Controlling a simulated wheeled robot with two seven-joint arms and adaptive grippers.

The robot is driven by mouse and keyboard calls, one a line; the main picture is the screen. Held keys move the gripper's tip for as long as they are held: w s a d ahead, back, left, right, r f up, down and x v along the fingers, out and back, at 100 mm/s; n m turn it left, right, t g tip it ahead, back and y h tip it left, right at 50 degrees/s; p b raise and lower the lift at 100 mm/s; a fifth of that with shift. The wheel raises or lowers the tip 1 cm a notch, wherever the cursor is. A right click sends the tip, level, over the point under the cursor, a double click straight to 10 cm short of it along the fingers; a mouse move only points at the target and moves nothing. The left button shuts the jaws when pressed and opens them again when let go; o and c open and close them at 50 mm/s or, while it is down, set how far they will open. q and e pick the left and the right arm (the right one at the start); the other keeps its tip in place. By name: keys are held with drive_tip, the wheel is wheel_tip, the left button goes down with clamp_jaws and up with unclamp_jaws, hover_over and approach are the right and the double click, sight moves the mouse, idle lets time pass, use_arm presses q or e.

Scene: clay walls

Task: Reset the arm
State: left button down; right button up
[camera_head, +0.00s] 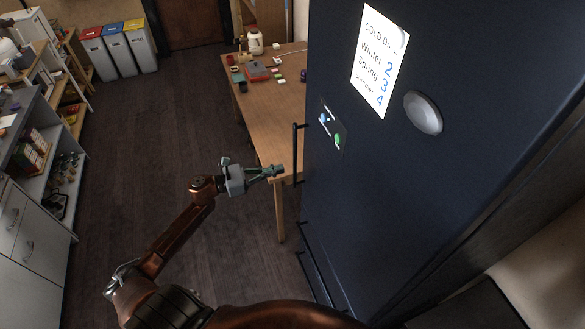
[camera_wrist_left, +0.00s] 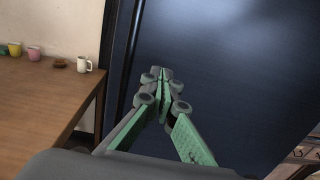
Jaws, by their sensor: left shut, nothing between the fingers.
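My left arm comes in from the lower left in the head view. Its left gripper (camera_head: 276,171) is shut and empty, close to the dark blue cabinet's vertical handle (camera_head: 296,153). In the left wrist view the left gripper's green fingers (camera_wrist_left: 164,88) meet at the tips in front of the dark cabinet face (camera_wrist_left: 225,60). I cannot tell whether the fingertips touch the cabinet. My right gripper is not in view.
The tall dark cabinet (camera_head: 440,175) fills the right side. A wooden table (camera_head: 265,115) with small items stands behind the gripper. Shelves (camera_head: 55,165) and drawers line the left, and several bins (camera_head: 118,48) stand at the back. The wooden floor (camera_head: 140,130) between is clear.

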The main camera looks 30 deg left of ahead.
use_arm(q)
drive_tip(key=v, duration=0.3)
drive_tip(key=shift+s+a, duration=0.1)
drive_tip(key=shift+s, duration=0.15)
